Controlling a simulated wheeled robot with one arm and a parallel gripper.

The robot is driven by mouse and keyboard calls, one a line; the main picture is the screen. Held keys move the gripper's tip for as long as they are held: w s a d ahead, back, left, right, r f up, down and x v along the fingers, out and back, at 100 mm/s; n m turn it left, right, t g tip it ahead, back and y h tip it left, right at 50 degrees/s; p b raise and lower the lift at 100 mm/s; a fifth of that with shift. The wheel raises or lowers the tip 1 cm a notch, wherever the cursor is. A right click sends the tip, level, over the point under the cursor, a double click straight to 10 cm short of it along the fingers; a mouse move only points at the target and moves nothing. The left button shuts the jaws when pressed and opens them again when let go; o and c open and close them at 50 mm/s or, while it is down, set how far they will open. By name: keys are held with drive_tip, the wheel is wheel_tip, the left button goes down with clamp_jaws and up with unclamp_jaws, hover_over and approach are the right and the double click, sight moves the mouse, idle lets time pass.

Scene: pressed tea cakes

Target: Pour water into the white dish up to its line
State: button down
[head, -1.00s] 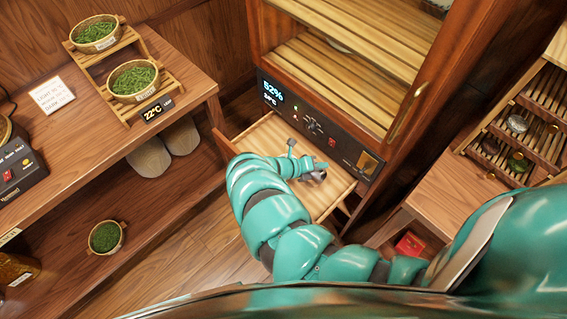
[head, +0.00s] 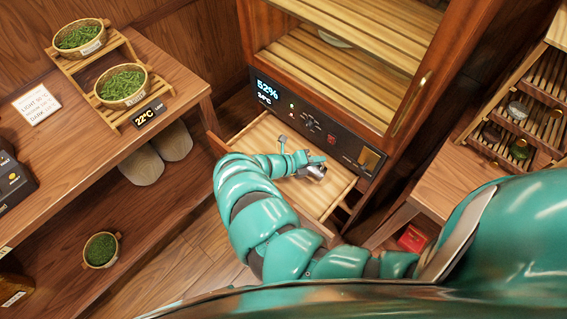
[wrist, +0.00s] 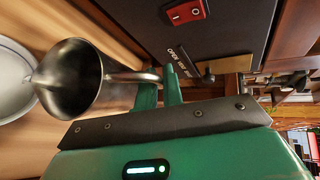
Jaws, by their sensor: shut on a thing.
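My gripper (wrist: 160,88) is shut on the handle of a small metal jug (wrist: 72,82). In the wrist view the jug's open mouth shows, and its spout side points left at the white dish (wrist: 12,85). The dish is cut off by the left edge, and the jug's lip overlaps its rim. I cannot make out a water stream, the water level or the line. In the head view my gripper (head: 306,162) and the jug (head: 316,171) are over the open drawer (head: 335,205) under the cabinet. The dish is not visible there, likely behind my arm.
The cabinet's control panel (head: 315,128) with a red switch (wrist: 185,11) is close above the gripper. A bench (head: 180,85) with baskets of green leaves stands left. A rack (head: 525,115) with small dishes stands right.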

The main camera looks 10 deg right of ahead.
drive_tip(key=shift+w+a+r+h+b, duration=0.25)
drive_tip(key=shift+a+r+h+b, duration=0.05)
drive_tip(key=shift+a+b, duration=0.15)
idle(1.1)
